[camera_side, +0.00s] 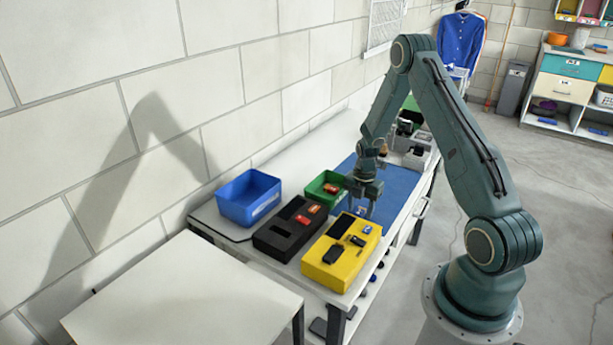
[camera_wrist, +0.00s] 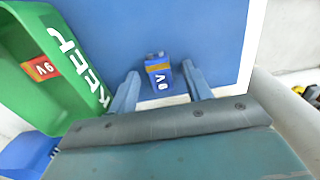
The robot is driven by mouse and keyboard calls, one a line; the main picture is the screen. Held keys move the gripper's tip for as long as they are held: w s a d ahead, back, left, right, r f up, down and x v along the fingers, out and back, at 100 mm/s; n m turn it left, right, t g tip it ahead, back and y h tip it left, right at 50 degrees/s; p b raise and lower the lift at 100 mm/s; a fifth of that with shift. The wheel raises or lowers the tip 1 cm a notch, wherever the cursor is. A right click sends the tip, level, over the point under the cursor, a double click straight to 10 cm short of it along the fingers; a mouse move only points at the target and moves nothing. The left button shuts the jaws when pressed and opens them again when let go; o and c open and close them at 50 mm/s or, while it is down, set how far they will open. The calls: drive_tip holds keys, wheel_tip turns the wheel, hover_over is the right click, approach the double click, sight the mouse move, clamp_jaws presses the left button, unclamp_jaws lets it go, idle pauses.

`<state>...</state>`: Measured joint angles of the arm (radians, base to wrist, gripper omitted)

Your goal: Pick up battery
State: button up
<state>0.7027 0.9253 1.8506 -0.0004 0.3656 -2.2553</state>
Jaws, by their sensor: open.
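In the wrist view, a small blue and orange battery (camera_wrist: 158,75) marked 9V lies on the blue mat (camera_wrist: 200,30). My gripper (camera_wrist: 160,82) is open, with one finger on each side of the battery and a gap on both sides. In the side view, my gripper (camera_side: 361,203) points down low over the blue mat (camera_side: 403,182), beside the green bin. The battery (camera_side: 361,211) shows only as a small patch by the fingers there. A second battery, red and marked 9V (camera_wrist: 41,68), lies in the green bin (camera_wrist: 85,115).
The green bin (camera_side: 318,187) stands just left of my gripper. A blue bin (camera_side: 236,207), a black case (camera_side: 272,239) and a yellow case (camera_side: 323,270) with small items stand nearby on the table. Grey containers (camera_side: 415,160) stand at the mat's far end.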

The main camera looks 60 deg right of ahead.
sight(360, 210)
drive_tip(key=c, duration=1.1)
drive_tip(key=shift+o, duration=0.2)
drive_tip(key=shift+r, duration=0.15)
wheel_tip(360, 210, up, 20)
idle(0.6)
